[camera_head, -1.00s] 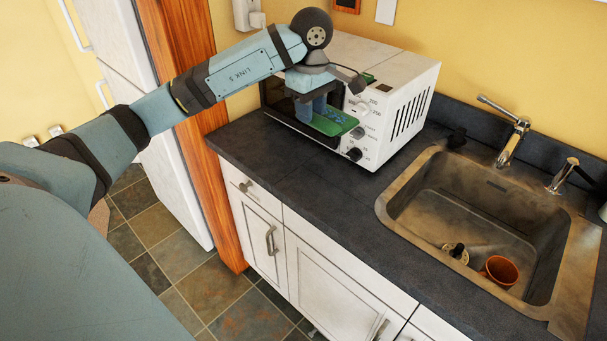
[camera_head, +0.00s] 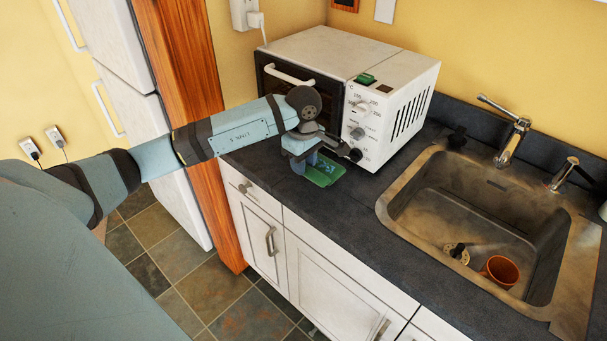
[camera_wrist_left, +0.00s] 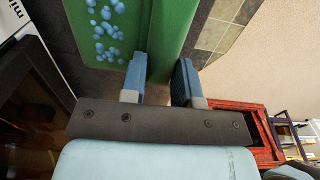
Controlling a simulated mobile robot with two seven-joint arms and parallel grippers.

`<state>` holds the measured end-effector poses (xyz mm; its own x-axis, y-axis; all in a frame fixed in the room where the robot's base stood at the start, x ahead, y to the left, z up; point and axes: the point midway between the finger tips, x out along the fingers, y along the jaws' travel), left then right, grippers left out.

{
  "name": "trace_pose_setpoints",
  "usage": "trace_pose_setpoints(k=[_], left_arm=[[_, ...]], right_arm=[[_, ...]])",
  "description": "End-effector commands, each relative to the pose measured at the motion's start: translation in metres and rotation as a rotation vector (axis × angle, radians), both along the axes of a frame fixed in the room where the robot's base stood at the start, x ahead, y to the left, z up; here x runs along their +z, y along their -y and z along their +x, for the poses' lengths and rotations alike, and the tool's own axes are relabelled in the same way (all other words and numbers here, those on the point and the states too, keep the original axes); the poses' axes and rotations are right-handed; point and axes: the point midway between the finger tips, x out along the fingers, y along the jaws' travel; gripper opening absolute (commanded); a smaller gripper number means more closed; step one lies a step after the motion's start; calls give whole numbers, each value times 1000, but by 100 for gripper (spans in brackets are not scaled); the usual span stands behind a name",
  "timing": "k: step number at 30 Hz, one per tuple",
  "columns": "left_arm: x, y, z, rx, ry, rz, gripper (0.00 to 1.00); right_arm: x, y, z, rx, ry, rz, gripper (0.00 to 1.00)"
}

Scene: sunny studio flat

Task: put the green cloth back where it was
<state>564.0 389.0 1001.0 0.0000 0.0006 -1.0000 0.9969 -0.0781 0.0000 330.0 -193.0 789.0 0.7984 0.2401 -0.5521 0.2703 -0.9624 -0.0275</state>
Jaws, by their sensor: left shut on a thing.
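The green cloth (camera_head: 324,173), with pale blue blotches, is gripped in my left gripper (camera_head: 305,165) at the counter (camera_head: 265,165), in front of the white oven (camera_head: 318,53). In the left wrist view the cloth (camera_wrist_left: 172,35) passes between the two blue finger pads of the left gripper (camera_wrist_left: 160,82), which is shut on it. The cloth is low over the counter top; I cannot tell whether it touches. Part of it is hidden behind the gripper in the head view. My right gripper is not in view.
To the right is a sink (camera_head: 440,210) holding an orange-brown cup (camera_head: 499,271), with a tap (camera_head: 512,140) behind. A wooden post (camera_head: 185,70) stands at the counter's left end. The counter between oven and sink is clear.

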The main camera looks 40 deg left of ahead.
Motion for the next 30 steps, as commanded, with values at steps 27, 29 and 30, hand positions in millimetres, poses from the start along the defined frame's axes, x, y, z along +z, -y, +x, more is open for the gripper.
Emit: trace_pose_setpoints(k=[27, 29, 30], left_arm=[[-49, 0, 0, -1, 0, 0, 54], [-49, 0, 0, -1, 0, 0, 54], [-49, 0, 0, -1, 0, 0, 54]], right_arm=[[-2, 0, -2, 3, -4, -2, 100], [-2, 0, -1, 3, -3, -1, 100], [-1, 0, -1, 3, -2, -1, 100]])
